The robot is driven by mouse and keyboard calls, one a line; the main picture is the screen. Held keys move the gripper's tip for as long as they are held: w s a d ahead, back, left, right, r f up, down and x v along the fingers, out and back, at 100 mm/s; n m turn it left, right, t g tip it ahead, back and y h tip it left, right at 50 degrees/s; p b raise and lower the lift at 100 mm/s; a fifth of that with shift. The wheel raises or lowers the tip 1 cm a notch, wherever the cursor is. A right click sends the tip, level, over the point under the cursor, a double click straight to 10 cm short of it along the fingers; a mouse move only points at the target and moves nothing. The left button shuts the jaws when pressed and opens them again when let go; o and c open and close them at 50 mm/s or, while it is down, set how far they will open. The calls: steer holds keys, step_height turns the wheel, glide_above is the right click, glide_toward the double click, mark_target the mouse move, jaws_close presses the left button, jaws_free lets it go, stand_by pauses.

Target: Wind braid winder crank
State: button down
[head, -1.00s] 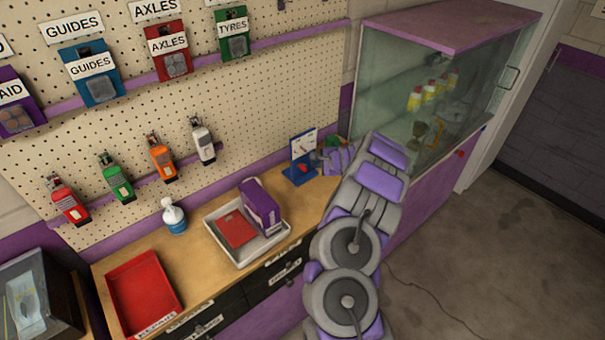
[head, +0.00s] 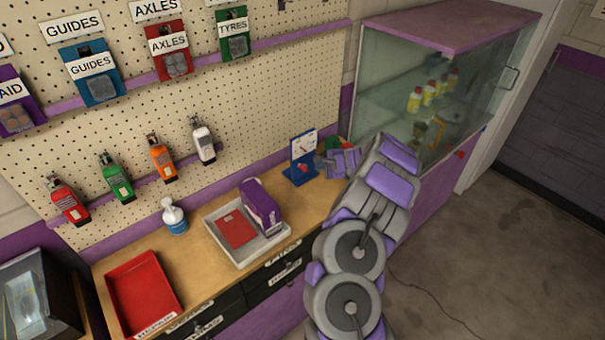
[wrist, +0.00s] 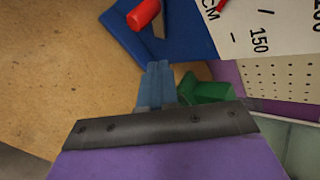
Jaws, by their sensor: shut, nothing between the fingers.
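A blue stand (head: 299,174) with a red knob (head: 303,168) and a white card (head: 304,144) is at the right end of the bench. It looks like the braid winder, though I cannot make out a full crank. In the wrist view the blue base (wrist: 185,45) has an opening, and the red knob (wrist: 143,14) is at the top. My gripper (head: 319,163) is just right of the stand. In the wrist view its fingers (wrist: 158,68) are together and empty, pointing at the blue base; contact cannot be told. A green part (wrist: 205,89) is beside the fingers, partly hidden.
A glass cabinet (head: 428,75) stands right of the bench. A white tray (head: 272,246) with a purple box (head: 260,204) and a red item (head: 237,229) is left of the stand. A spray bottle (head: 174,218) and red tray (head: 143,292) are farther left. Pegboard (head: 270,100) is behind.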

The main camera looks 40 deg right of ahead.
steer(key=shift+s+d, duration=0.2)
steer(key=shift+s, duration=2.35)
